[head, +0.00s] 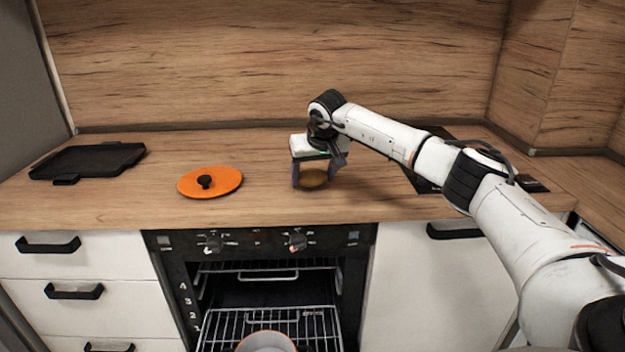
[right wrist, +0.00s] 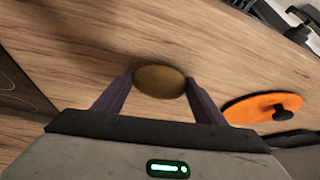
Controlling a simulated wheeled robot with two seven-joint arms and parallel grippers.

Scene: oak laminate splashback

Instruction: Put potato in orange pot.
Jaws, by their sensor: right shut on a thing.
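The brown potato (head: 313,178) is on or just above the wooden counter, above the oven; I cannot tell whether it touches the counter. My right gripper (head: 312,176) points down over it, with a finger on each side, shut on it. In the right wrist view the potato (right wrist: 160,80) sits between the two dark fingertips. A pot with an orange rim (head: 266,342) is on the oven rack, only partly in view at the bottom edge. Its inside looks pale. My left gripper is not in view.
The oven door is open and its wire racks (head: 318,323) show. An orange lid (head: 224,184) with a black knob lies on the counter left of my right gripper. A black tray (head: 90,160) lies at far left. A dark hob (head: 428,184) is behind my right arm.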

